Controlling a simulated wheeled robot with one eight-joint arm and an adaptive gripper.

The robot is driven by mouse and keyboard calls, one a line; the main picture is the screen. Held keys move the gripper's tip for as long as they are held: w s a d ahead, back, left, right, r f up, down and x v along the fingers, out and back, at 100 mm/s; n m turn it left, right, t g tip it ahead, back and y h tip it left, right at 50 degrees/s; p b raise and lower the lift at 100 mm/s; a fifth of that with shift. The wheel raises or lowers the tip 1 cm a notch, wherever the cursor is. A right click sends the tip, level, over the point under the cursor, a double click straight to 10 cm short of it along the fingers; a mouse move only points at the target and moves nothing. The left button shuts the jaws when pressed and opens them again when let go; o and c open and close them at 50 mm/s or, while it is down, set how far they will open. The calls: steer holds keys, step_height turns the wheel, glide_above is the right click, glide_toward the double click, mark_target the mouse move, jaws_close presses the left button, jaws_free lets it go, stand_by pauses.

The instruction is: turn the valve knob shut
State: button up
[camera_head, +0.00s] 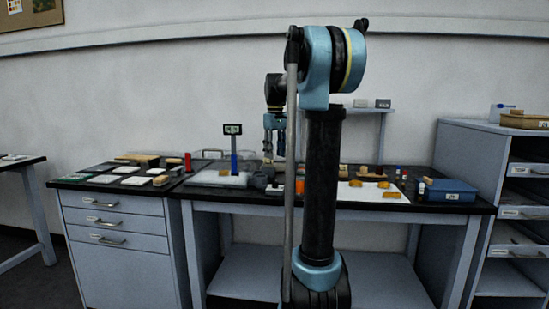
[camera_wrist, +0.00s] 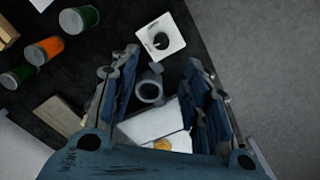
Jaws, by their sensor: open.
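In the wrist view, a white square plate (camera_wrist: 172,38) bears a dark round knob-like part (camera_wrist: 161,41), which looks like the valve knob. It lies just beyond my fingertips, and its setting is too small to tell. My gripper (camera_wrist: 162,70) is open, with blue-padded fingers spread to either side. A grey round hollow piece (camera_wrist: 150,91) shows between the fingers, and I cannot tell whether they touch it. In the head view my gripper (camera_head: 273,150) points down over the dark benchtop (camera_head: 262,190); the knob cannot be made out there.
In the head view, a display on a blue post (camera_head: 234,150) stands left of my gripper, and a blue box (camera_head: 448,190) sits at the bench's right.

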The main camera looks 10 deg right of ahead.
steer(key=shift+r, duration=0.1)
step_height(320, 180, up, 5)
steer(key=m, duration=1)
glide_above(275, 184)
steer(key=w, duration=0.2)
steer(key=f, duration=1.7)
steer(key=shift+s+d+f, duration=0.1)
steer(key=shift+s+d, duration=0.05)
steer(key=shift+s, duration=0.1)
steer(key=shift+n, duration=0.3)
jaws_close()
